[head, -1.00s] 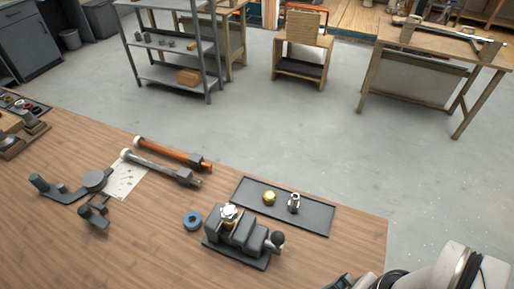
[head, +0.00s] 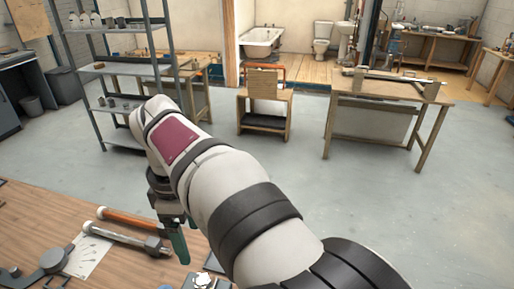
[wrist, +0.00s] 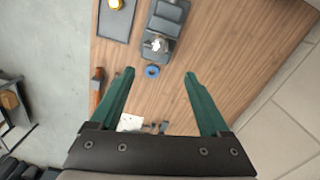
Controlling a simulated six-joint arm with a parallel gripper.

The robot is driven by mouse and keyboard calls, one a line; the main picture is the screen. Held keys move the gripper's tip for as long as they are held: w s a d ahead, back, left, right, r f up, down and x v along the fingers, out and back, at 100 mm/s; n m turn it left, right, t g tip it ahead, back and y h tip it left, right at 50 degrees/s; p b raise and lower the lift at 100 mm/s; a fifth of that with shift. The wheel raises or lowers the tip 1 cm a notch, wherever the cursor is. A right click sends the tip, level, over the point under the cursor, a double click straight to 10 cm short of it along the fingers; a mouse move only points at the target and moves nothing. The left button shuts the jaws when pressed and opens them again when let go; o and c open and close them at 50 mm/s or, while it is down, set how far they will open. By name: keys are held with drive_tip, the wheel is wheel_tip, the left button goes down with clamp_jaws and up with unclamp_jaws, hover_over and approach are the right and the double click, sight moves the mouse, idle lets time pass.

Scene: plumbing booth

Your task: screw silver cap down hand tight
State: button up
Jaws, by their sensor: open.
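The silver cap (wrist: 157,44) sits on top of the dark grey vise (wrist: 165,18) in the upper middle of the wrist view. In the head view only the cap's top (head: 203,280) shows at the bottom edge, and my arm hides much around it. My gripper (wrist: 159,73) is open and empty, with its green fingers wide apart. It is above the bench, and in the wrist view the cap lies beyond the fingertips. In the head view my gripper (head: 178,240) hangs above the bench, just right of the pipe ends.
A blue ring (wrist: 152,71) lies on the bench beside the vise. A dark tray (wrist: 105,28) holds a brass piece (wrist: 116,4).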

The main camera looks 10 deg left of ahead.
sight(201, 280)
wheel_tip(201, 280, down, 16)
drive_tip(key=shift+r, duration=0.25)
clamp_jaws()
drive_tip(key=m, duration=0.4)
drive_tip(key=shift+m, duration=0.3)
drive_tip(key=m, duration=0.4)
drive_tip(key=shift+f+m, duration=0.1)
drive_tip(key=shift+m, duration=0.2)
drive_tip(key=m, duration=0.4)
drive_tip(key=shift+f+m, duration=0.1)
drive_tip(key=shift+m, duration=0.2)
drive_tip(key=m, duration=0.4)
drive_tip(key=shift+o, duration=1.6)
unclamp_jaws()
